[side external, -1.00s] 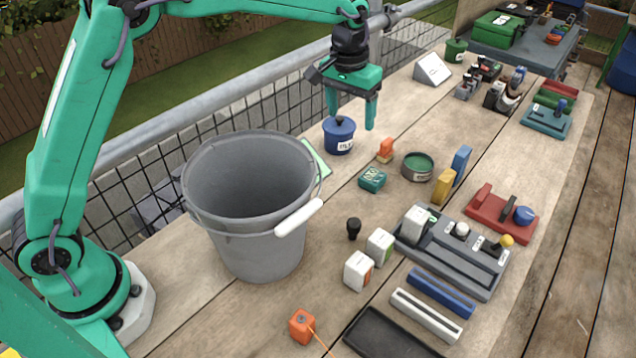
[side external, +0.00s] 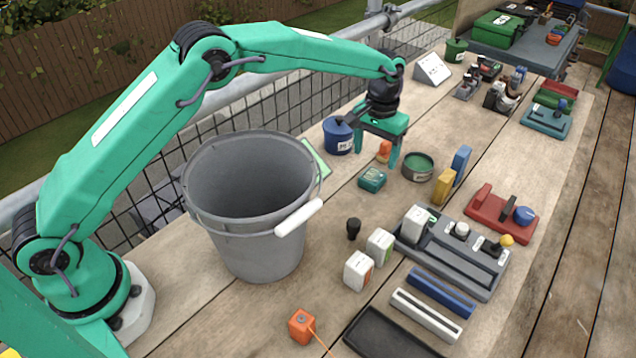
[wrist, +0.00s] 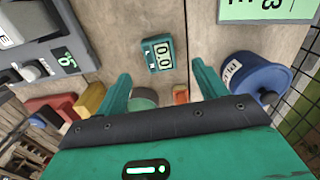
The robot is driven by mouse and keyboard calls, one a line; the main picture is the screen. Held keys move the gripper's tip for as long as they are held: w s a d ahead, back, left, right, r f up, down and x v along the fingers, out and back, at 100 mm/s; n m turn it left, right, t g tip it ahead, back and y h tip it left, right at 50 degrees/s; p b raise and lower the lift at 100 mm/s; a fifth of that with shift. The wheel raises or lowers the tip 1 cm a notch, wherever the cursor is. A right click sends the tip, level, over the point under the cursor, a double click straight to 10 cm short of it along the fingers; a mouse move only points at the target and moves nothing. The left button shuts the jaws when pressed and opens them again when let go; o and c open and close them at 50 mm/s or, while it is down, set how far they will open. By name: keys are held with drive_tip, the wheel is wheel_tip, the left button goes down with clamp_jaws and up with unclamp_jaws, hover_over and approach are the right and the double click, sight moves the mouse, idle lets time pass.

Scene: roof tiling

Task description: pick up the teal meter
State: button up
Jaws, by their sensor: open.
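The teal meter (side external: 372,179) is a small teal block lying on the wooden boards, right of the grey bucket. In the wrist view the teal meter (wrist: 158,54) shows a pale display with dark digits, ahead of the fingertips and roughly between their lines. My gripper (side external: 376,161) is open and empty, above the boards just behind the meter and beside the blue pot. In the wrist view both fingers of my gripper (wrist: 160,80) are spread wide, with nothing between the tips. The meter looks apart from the fingers.
A blue lidded pot (side external: 339,137) stands close left of my gripper. An orange block (side external: 384,150) and a round green tin (side external: 417,167) are close by. The grey bucket (side external: 240,254) stands left of the meter. Bare boards lie in front of the meter.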

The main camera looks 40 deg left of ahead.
sight(373, 175)
drive_tip(key=shift+f, duration=3.2)
drive_tip(key=c, duration=1.1)
drive_tip(key=shift+r, duration=0.15)
drive_tip(key=shift+r, duration=0.5)
drive_tip(key=r, duration=0.3)
drive_tip(key=shift+s+d+r, duration=0.1)
drive_tip(key=shift+d, duration=0.1)
drive_tip(key=s+d+r, duration=0.4)
drive_tip(key=s+d, duration=0.1)
drive_tip(key=s+d+r, duration=0.2)
drive_tip(key=s, duration=0.1)
drive_tip(key=shift+s+d+r, duration=0.15)
drive_tip(key=shift+d+r, duration=0.15)
drive_tip(key=shift+d, duration=0.05)
